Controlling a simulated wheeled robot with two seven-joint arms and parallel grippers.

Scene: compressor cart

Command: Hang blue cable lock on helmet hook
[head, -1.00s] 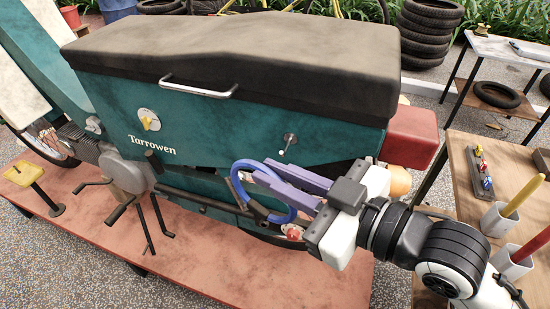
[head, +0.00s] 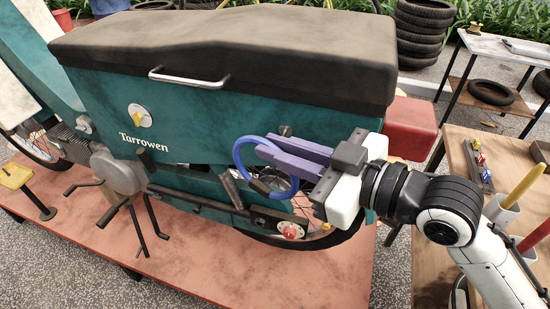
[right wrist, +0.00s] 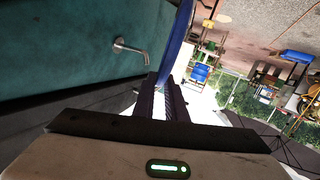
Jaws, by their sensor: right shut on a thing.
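The blue cable lock (head: 238,160) is a loop with a dark barrel at its lower side. My right gripper (head: 262,146) is shut on the top part of the loop, which hangs in front of the teal bike body. In the right wrist view the blue cable (right wrist: 178,40) rises between the finger ends (right wrist: 170,95). The helmet hook (head: 286,130) is mostly hidden behind my gripper in the head view. In the right wrist view the silver hook (right wrist: 130,47) sticks out from the teal panel, left of the cable and apart from it. My left gripper is not in view.
The teal motorbike (head: 100,95) with its long dark seat (head: 230,50) stands on a reddish platform (head: 190,250). A wooden bench (head: 455,165) with cups of tools is at the right. A red box (head: 410,127) sits behind my right wrist.

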